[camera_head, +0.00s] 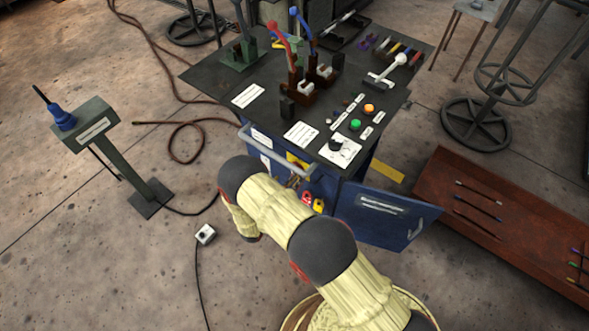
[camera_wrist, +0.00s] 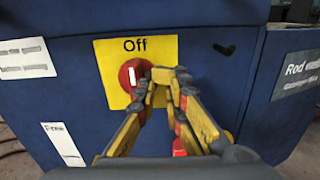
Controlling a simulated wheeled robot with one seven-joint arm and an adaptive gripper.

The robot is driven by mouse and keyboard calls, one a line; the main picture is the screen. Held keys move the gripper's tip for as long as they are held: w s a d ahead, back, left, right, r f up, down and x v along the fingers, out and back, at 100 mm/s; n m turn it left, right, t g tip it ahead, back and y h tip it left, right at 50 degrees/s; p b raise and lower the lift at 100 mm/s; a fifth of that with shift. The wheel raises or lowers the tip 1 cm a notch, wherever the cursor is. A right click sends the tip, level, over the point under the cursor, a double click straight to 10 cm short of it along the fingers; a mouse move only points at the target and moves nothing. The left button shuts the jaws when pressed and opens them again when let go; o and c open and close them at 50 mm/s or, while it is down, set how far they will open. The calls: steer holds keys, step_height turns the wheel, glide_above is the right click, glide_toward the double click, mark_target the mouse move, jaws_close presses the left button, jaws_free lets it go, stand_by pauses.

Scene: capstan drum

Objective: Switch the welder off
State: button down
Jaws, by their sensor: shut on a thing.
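The welder is a dark blue cabinet (camera_wrist: 70,100) with a dark top full of parts; in the head view it stands at the upper middle (camera_head: 262,148). On its front is a yellow plate (camera_wrist: 110,60) marked "Off" at the top, also in the head view (camera_head: 294,158). A red round switch knob (camera_wrist: 128,74) sits on this plate, its white mark close to upright, pointing up at "Off". My gripper (camera_wrist: 160,76) has its fingertips closed together at the knob's right side, shut on it. The fingers hide the knob's right part.
Red (camera_head: 306,197) and yellow (camera_head: 319,205) padlock-like items hang below the plate. A blue panel (camera_head: 385,218) stands out at the cabinet's right. A grey rail (camera_head: 275,157) crosses the front. A pedestal (camera_head: 85,120) stands left, with cables on the floor. A rust-brown bench (camera_head: 480,185) lies right.

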steer(key=shift+f, duration=0.2)
steer(key=v, duration=0.8)
stand_by(0.4)
steer(key=shift+s+d, duration=0.15)
